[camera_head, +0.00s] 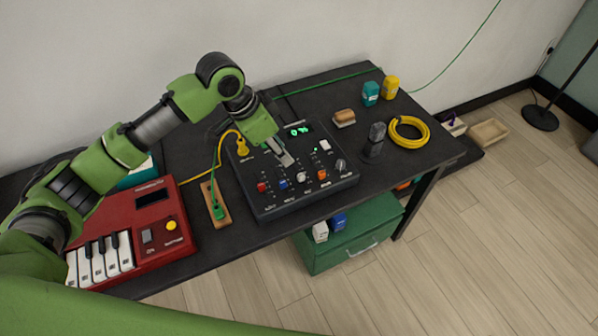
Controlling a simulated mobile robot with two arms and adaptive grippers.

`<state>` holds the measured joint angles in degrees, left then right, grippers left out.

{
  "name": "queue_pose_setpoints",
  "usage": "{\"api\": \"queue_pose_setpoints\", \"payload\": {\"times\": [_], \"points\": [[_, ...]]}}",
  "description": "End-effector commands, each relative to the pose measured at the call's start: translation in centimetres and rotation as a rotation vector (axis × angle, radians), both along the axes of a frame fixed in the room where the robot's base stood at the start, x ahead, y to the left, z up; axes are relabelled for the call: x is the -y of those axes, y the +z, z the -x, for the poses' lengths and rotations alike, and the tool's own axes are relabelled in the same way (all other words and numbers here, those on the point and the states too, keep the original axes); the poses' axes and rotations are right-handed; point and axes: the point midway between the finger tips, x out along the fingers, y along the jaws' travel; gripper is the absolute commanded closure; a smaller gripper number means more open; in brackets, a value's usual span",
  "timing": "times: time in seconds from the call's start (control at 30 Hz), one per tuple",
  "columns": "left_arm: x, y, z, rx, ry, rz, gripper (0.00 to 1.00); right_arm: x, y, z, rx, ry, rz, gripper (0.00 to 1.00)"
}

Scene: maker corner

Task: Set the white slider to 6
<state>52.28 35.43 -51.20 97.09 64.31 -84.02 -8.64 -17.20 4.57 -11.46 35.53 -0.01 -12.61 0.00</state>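The dark control panel (296,205) lies on the black table. A row of coloured caps runs across it: red (262,187), blue (283,184), white (301,178) and orange (322,175). The white slider cap sits between the blue and orange ones; its scale marks are too small to read. A display (298,131) on the panel shows green characters, which I cannot read surely. My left gripper (286,160) points down over the panel, just behind the blue and white caps, apparently apart from the white one. Its finger opening cannot be made out. My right gripper is not in view.
A red keyboard (165,225) and a wooden strip with a green plug (216,204) stand left of the panel. A dark microphone-like object (375,140), yellow cable coil (409,132), brush (344,118) and teal (371,93) and yellow (390,87) containers stand right.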

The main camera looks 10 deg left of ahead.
Motion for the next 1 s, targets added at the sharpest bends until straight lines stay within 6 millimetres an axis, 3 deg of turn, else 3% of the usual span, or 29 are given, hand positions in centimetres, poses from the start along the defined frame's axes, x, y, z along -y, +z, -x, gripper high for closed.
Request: {"api": "queue_pose_setpoints", "payload": {"times": [0.4, 0.6, 1.0], "points": [[2.8, -7.8, -1.6, -0.004, 0.000, 0.000, 0.71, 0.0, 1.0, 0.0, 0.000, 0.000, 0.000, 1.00], [3.7, -10.6, -2.3, -0.001, 0.000, 0.000, 0.71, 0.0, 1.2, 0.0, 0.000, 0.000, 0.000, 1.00], [4.1, -11.9, -2.7, 0.002, -0.001, 0.000, 0.71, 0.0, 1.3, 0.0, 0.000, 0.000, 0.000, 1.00]]}}
